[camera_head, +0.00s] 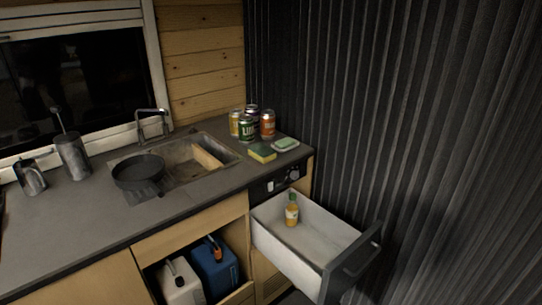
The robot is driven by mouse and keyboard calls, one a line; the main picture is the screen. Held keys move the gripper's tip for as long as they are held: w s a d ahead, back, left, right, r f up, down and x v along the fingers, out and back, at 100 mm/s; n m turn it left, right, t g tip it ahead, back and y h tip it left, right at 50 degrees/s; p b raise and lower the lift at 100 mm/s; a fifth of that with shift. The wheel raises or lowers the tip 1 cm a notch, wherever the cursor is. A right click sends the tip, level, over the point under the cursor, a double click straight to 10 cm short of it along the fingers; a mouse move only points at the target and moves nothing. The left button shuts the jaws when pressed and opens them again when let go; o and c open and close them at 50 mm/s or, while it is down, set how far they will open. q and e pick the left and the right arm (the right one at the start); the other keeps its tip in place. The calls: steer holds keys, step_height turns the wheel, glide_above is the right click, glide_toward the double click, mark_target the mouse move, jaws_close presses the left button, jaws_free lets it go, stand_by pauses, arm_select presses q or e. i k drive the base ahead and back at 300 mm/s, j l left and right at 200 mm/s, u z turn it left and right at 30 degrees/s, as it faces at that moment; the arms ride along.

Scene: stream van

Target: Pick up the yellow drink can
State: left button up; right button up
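The yellow drink can (234,122) stands upright on the counter at the far corner. It is the leftmost of a tight group of cans and is partly hidden by the green can (246,128) in front of it. A dark can (252,111) stands behind the green one, and an orange-red can (268,124) stands at the right. Neither of my grippers is in view.
A sink (205,165) with a frying pan (139,171) lies left of the cans. A sponge (262,153) and a soap dish (285,145) sit in front of them. An open drawer (324,239) holding a bottle (291,211) juts out below.

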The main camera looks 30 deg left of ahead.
mark_target(234, 114)
steer(key=u, duration=1.1)
